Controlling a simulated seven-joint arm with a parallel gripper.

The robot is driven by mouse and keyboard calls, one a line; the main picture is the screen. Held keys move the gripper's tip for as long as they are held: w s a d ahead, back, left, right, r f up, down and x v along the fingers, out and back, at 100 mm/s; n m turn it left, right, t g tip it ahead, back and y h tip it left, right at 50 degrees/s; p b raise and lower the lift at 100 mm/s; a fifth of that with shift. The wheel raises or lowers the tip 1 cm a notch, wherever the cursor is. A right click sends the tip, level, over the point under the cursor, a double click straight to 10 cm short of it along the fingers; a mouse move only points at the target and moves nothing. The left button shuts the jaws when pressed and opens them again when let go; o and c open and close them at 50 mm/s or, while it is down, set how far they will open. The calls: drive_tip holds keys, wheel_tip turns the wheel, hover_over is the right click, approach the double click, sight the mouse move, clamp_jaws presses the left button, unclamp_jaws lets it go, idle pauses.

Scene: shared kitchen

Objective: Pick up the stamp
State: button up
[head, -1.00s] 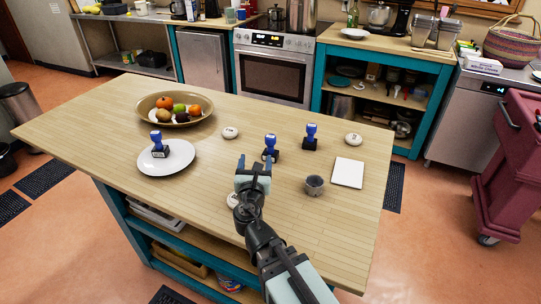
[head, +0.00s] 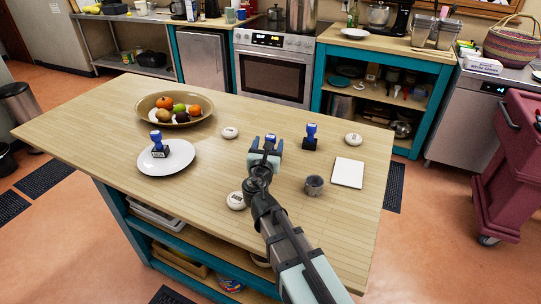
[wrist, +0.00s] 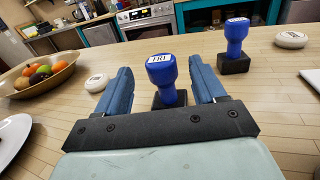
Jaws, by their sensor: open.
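Three blue-handled stamps with dark bases show in the head view. In the head view my gripper (head: 265,143) largely hides this stamp. A gap shows between the handle and each finger. A second stamp (head: 311,137) stands to the right of my gripper and also shows in the wrist view (wrist: 235,45). A third stamp (head: 158,145) stands on a white plate (head: 180,166) at the left.
A bowl (head: 148,103) of fruit stands behind the plate. Several white round pieces lie on the wooden table (head: 90,125), one (head: 236,200) near my arm. A small grey cup (head: 314,185) and a white square (head: 348,173) are at the right. The table's front left is clear.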

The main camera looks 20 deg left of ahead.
sight(272, 136)
drive_tip(key=shift+x, duration=2.6)
drive_tip(key=shift+c, duration=0.2)
drive_tip(key=shift+d, duration=0.1)
clamp_jaws()
